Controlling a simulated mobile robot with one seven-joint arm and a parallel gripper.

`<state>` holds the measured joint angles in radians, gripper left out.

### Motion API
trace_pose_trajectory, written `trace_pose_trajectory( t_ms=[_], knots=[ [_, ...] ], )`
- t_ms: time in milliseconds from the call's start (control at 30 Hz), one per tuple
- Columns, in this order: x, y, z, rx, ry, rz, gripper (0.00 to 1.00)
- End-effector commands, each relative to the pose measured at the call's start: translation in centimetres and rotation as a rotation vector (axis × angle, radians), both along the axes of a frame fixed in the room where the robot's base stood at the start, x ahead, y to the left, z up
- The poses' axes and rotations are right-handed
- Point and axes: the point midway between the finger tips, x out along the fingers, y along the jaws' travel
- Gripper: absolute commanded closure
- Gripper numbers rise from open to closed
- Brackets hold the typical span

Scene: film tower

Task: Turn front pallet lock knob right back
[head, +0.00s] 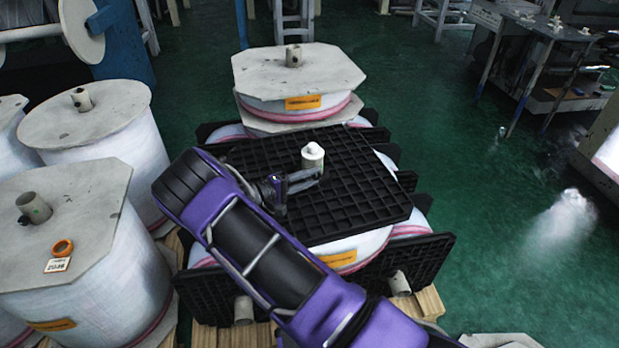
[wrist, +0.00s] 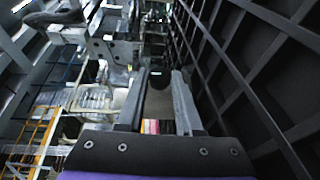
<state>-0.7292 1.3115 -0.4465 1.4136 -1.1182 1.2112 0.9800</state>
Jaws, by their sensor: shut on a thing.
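The black grid pallet (head: 350,203) lies flat on top of the front film roll in the head view. A white upright plug (head: 313,152) stands in its middle. My gripper (head: 316,178) is low over the pallet, with its fingertips just in front of the plug's base. In the wrist view my gripper (wrist: 159,75) has a small dark piece (wrist: 159,73) between its fingertips, which I take for the lock knob. Its shape and turn angle are too dark to tell. The pallet's grid (wrist: 245,75) runs close along the right of the wrist view.
A wrapped roll with a grey octagonal board (head: 295,70) stands behind the pallet. The green floor (head: 490,190) at the right is mostly clear.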

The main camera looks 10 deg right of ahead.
Motion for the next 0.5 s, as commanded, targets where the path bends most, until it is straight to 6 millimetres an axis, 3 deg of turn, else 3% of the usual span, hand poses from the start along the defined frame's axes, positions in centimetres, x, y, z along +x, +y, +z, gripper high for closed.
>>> trace_pose_trajectory(
  t_ms=[300, 333, 500],
  knots=[
    [-0.03, -0.13, -0.02, -0.002, 0.000, -0.003, 1.00],
    [-0.04, -0.14, -0.02, -0.002, 0.000, -0.003, 0.64],
    [-0.02, -0.13, -0.02, -0.001, 0.001, -0.002, 0.36]
  ],
)
